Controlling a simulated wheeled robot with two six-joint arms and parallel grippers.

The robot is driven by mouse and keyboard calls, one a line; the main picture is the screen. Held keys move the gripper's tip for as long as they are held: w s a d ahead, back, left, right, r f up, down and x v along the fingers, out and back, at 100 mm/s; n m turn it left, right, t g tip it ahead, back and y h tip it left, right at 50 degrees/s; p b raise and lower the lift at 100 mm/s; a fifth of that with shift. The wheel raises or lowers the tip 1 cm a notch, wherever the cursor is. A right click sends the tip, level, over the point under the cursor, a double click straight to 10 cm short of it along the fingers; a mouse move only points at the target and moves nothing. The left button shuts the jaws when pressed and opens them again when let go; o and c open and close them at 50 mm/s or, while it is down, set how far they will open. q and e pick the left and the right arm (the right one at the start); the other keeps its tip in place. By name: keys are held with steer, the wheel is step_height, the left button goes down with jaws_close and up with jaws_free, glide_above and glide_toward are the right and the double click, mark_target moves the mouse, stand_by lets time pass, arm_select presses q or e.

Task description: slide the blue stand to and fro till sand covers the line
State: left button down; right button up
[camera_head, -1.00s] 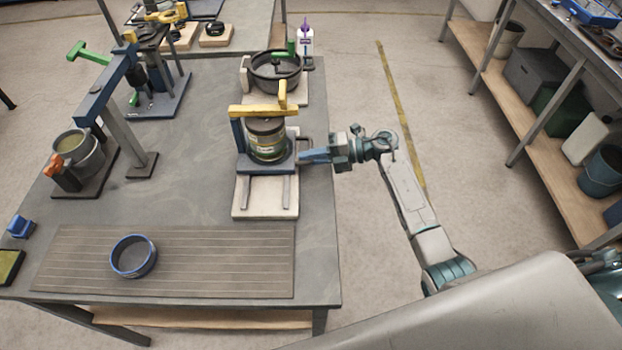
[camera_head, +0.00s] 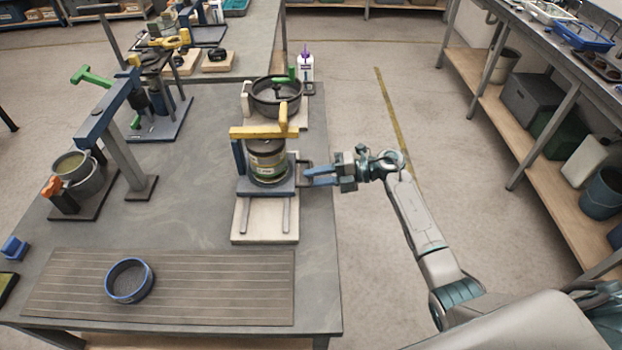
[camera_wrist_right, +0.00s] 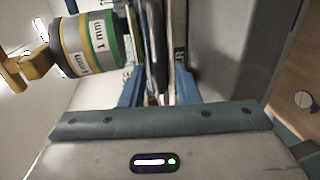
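The blue stand (camera_head: 285,189) sits on two rails over a pale base (camera_head: 265,229) near the table's right edge. It carries a sieve stack (camera_head: 267,163) under a yellow clamp bar (camera_head: 262,132). The stack's "1 mm" label (camera_wrist_right: 100,42) shows in the right wrist view. A dark handle (camera_head: 304,164) sticks out from the stand's right side. My right gripper (camera_head: 306,176) is at this handle, its blue fingers apart; the wrist view shows the fingers (camera_wrist_right: 158,88) with a gap around the dark handle bar. Sand and the line cannot be made out. My left gripper is not in view.
A black pan (camera_head: 276,97) stands behind the stand, with a white bottle (camera_head: 306,68) beside it. A blue-rimmed ring (camera_head: 130,281) lies on the slatted mat (camera_head: 220,290) in front. A lever press (camera_head: 120,150) stands left.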

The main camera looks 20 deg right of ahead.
steer(key=b+v, duration=0.2)
steer(key=v, duration=0.7)
steer(key=shift+d+b, duration=0.2)
steer(key=shift+b, duration=0.2)
steer(key=shift+f, duration=0.15)
stand_by(0.3)
steer(key=d+f+m+t+h, duration=0.2)
steer(key=f+m+t, duration=0.3)
steer(key=f+m, duration=0.3)
steer(key=d+f+m+t+h, duration=0.2)
steer(key=f+m+t, duration=0.45)
steer(key=f, duration=0.35)
steer(key=s+d+f+m+g+h, duration=0.15)
steer(key=s+f+m+h, duration=0.4)
steer(key=f, duration=0.55)
steer(key=s+d+f+m+g+h, duration=0.1)
steer(key=s+d+f+m+h, duration=0.3)
steer(key=s+f, duration=0.5)
steer(key=s+a+f+m+g+h, duration=0.25)
steer(key=s+f+m+g, duration=0.4)
steer(key=s+f, duration=1.05)
steer(key=s+a+f+m+g, duration=0.1)
steer(key=s+a+f+g, duration=0.1)
steer(key=s, duration=0.8)
steer(key=s+a+f+m+g, duration=0.1)
steer(key=s+a+f+g, duration=0.1)
steer(key=s, duration=0.8)
steer(key=shift+s+f+g, duration=0.2)
steer(key=shift+f+g, duration=0.15)
steer(key=shift+g, duration=0.4)
